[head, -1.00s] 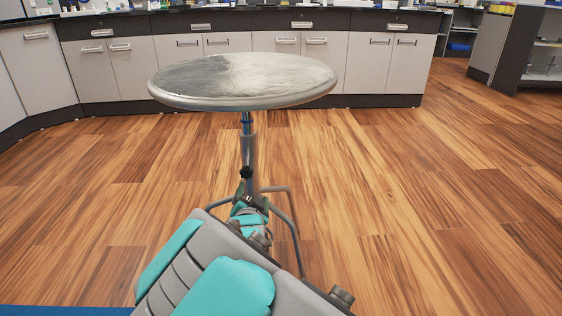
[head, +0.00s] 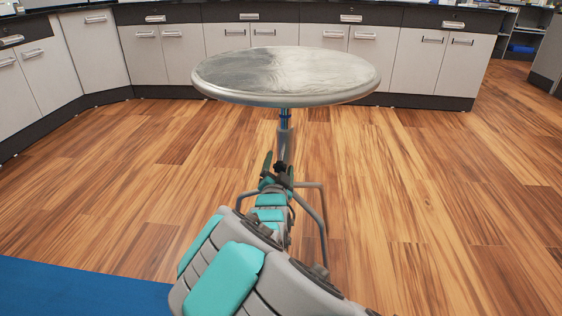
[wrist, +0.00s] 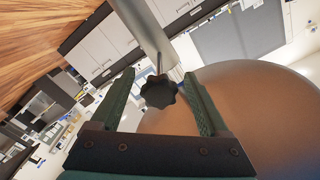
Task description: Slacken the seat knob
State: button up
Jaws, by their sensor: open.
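The stool has a round grey metal seat (head: 287,75) on a thin post (head: 285,135) with bent legs. The seat knob (wrist: 158,92) is black and lobed and sits on the side of the post. In the wrist view it lies between the two green fingers of my gripper (wrist: 165,98), with a gap on each side. My gripper is open, and no finger visibly touches the knob. In the head view the knob (head: 280,166) is small and dark, between the fingertips of my gripper (head: 279,165). The seat's underside (wrist: 262,105) shows at right in the wrist view.
Grey cabinets (head: 160,52) with a dark worktop line the back. The wooden floor (head: 430,200) is clear around the stool. A blue mat or surface (head: 80,290) is at the lower left.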

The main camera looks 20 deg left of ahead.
jog(key=shift+x, duration=1)
jog(key=shift+d, duration=0.1)
grip_shut()
